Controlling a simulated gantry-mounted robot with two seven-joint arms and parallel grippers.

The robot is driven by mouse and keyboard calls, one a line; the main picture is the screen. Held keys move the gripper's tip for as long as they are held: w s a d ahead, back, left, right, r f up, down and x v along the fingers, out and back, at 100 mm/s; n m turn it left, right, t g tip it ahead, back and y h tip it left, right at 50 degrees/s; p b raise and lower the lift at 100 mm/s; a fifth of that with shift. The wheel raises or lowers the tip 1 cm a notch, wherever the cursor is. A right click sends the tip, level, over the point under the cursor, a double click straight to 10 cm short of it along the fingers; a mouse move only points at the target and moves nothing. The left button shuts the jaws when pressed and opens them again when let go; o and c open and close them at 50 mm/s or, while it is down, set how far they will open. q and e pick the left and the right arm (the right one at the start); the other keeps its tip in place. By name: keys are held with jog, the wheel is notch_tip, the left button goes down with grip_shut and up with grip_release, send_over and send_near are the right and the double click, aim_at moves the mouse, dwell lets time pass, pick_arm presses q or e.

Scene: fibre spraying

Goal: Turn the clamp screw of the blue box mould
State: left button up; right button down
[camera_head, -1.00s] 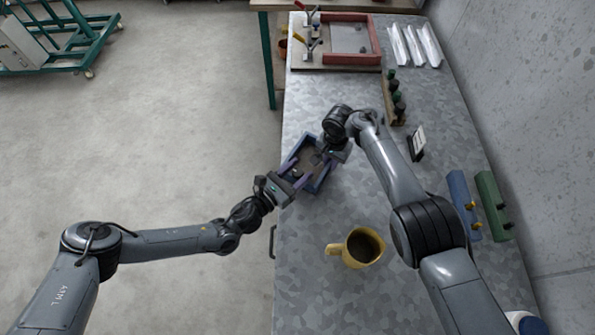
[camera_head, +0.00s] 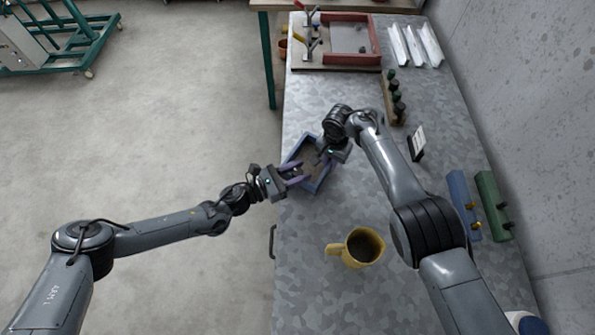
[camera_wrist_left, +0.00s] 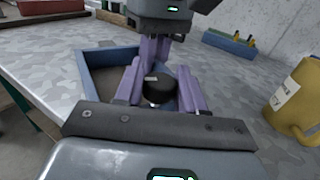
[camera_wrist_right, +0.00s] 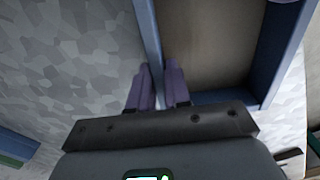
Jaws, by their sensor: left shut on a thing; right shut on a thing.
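The blue box mould (camera_head: 321,179) sits on the metal table near its left edge, open side up. Its frame also shows in the left wrist view (camera_wrist_left: 92,75) and the right wrist view (camera_wrist_right: 271,72). My left gripper (camera_head: 299,175) is shut on the black round knob (camera_wrist_left: 157,94) of the clamp screw, at the mould's near side. The screw's shaft below the knob is mostly hidden. My right gripper (camera_wrist_right: 161,75) is shut on one blue wall of the mould, with one finger on each side. The arm hides part of the mould in the head view.
A yellow jug (camera_head: 361,247) stands right of the left gripper. Blue (camera_head: 461,203) and green (camera_head: 492,205) bars lie by the wall. A small sign (camera_head: 417,142) and a rack of dark-topped items (camera_head: 395,97) stand farther back. A red frame (camera_head: 350,38) lies at the far end.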

pick_arm(q)
jog(key=m+g+h, duration=0.1)
jog(key=m+g, duration=0.1)
jog(key=g, duration=0.2)
jog(key=m+g+h, duration=0.1)
jog(key=m+g, duration=0.2)
jog(key=g, duration=0.1)
jog(key=shift+m+h, duration=0.3)
jog(key=shift+h, duration=0.1)
jog(key=shift+g, duration=0.3)
jog(key=o, duration=0.9)
jog(key=shift+o, duration=0.2)
jog(key=shift+a, duration=0.1)
jog(key=a, duration=1.1)
jog(key=shift+s+a, duration=0.35)
jog(key=shift+a, duration=0.05)
